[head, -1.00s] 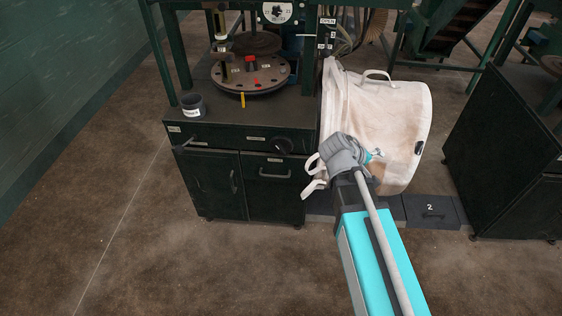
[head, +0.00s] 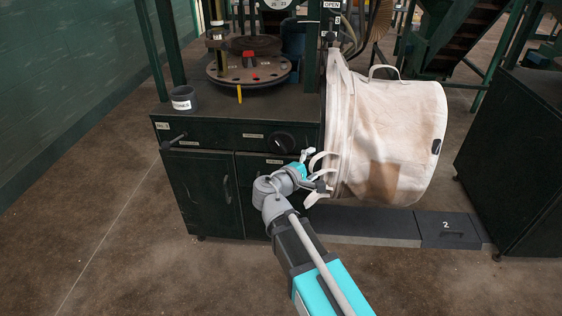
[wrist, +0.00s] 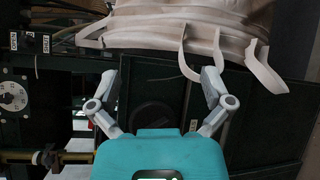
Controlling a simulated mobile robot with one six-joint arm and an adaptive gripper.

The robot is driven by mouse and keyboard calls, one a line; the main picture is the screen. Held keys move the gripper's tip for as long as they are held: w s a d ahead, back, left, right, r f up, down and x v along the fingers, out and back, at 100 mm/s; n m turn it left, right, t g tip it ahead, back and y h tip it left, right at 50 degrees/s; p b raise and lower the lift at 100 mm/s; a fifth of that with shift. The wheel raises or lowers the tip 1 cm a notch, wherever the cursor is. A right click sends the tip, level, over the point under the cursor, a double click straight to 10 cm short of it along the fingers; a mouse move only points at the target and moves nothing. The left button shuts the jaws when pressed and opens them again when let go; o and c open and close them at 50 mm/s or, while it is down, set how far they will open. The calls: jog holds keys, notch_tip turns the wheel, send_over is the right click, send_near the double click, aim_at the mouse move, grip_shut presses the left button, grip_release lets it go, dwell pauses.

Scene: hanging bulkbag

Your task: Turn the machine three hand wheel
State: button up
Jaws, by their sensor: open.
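A black round hand wheel (head: 284,142) is on the front panel of the dark green machine cabinet (head: 215,190), right of a small label. No number three is readable near it. My gripper (head: 315,170) is open and empty, in front of the cabinet, below and right of the wheel and beside the bag's straps. In the wrist view a dark round shape, likely the wheel (wrist: 151,116), lies beyond my spread fingers (wrist: 160,84). I cannot tell how far away it is.
A large white bag (head: 390,130) hangs at the cabinet's right, its loose straps (head: 318,190) close to my fingers. A crank handle (head: 173,142) sticks out at the panel's left. The floor in front is clear.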

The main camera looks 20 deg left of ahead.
aim_at(280, 148)
jog(key=s+a+f+n+t+y+b, duration=0.2)
jog(key=a+f+n+b, duration=0.1)
jog(key=a+b, duration=0.2)
jog(key=s+a+f+n+t+y+b, duration=0.2)
jog(key=a+b, duration=0.3)
jog(key=a, duration=0.4)
jog(key=shift+s+f+n+t, duration=0.4)
jog(key=shift+s+n, duration=0.3)
jog(key=shift+s, duration=0.1)
jog(key=shift+w, duration=0.15)
jog(key=p+x, duration=0.2)
jog(key=x, duration=1.1)
jog(key=shift+w+a+p, duration=0.1)
jog(key=shift+w+p, duration=0.15)
jog(key=shift+p, duration=0.05)
jog(key=c, duration=0.9)
jog(key=shift+o, duration=0.2)
jog(key=shift+r, duration=0.1)
